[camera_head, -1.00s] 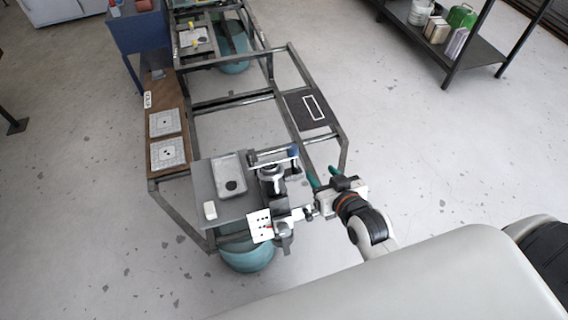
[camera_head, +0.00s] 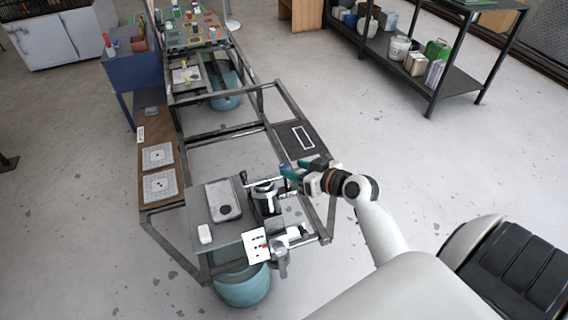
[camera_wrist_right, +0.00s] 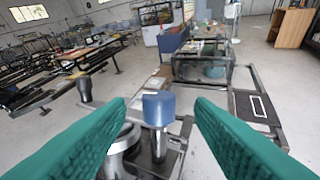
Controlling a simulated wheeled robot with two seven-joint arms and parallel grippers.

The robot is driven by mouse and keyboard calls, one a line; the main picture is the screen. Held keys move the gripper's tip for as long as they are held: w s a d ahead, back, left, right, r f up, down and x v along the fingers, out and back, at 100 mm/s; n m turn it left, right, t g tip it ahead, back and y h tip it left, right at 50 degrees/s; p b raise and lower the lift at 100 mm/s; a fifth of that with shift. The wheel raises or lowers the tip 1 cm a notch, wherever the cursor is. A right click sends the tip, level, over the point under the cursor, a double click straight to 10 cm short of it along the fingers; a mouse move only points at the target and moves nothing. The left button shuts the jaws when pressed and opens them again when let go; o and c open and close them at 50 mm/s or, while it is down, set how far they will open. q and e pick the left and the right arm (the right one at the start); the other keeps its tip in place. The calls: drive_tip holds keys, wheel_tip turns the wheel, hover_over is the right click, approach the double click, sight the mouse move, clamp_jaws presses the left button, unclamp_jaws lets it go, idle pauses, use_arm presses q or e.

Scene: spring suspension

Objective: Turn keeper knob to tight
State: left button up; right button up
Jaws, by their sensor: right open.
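A blue-topped knob (camera_wrist_right: 158,108) on a grey metal post stands upright in the right wrist view, apparently the keeper knob. My right gripper (camera_wrist_right: 159,106) is open, with one teal finger on each side of the knob in that picture. I cannot tell whether the fingers touch it. In the head view my right gripper (camera_head: 285,172) is at the spring fixture (camera_head: 265,198), by its upper right side, and the knob is mostly hidden there. No tight mark can be read. My left gripper is not in view.
The fixture sits on a grey plate (camera_head: 228,236) with a light tray (camera_head: 223,202) and a white block (camera_head: 205,234). A white dotted card (camera_head: 256,246) is at its front. Metal frame rails (camera_head: 305,108) surround open gaps. A dark shelf (camera_head: 395,75) stands at the upper right.

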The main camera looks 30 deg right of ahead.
sight(289, 167)
drive_tip(key=x, duration=0.3)
drive_tip(key=shift+w+a+f, duration=0.1)
drive_tip(key=shift+w+f, duration=0.05)
drive_tip(key=shift+w, duration=0.2)
drive_tip(key=shift+w+a+f+p, duration=0.2)
drive_tip(key=shift+w+p, duration=0.1)
drive_tip(key=shift+w, duration=0.1)
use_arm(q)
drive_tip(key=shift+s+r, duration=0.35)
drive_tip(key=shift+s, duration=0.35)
use_arm(e)
drive_tip(key=shift+d, duration=0.1)
